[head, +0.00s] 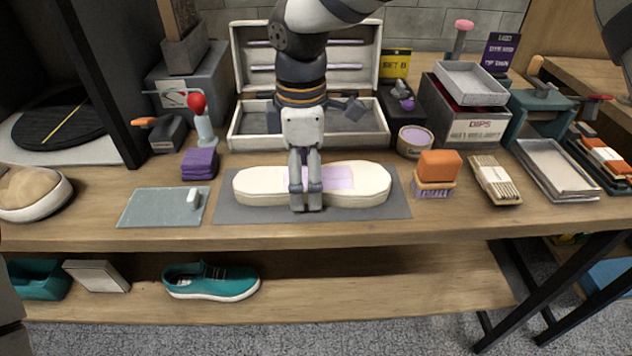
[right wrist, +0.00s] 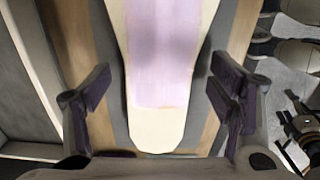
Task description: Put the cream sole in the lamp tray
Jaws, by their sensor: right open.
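The cream sole (head: 366,184), with a pale lilac patch in its middle, lies flat on a grey mat (head: 228,213) at the front middle of the bench. My right gripper (head: 306,203) points down over the middle of the sole and hides part of it. In the right wrist view the gripper (right wrist: 158,90) is open, with the sole (right wrist: 157,130) between its spread fingers; I cannot tell whether they touch it. The lamp tray, seemingly the open cream case (head: 236,134) with lamp strips in its lid, stands behind the mat, partly hidden by my arm. My left gripper is out of view.
A purple block (head: 199,164) and a glass plate (head: 150,207) lie left of the mat. A round tub (head: 415,141) and an orange block on a brush (head: 438,167) stand close on its right. A teal shoe (head: 210,281) sits on the shelf below.

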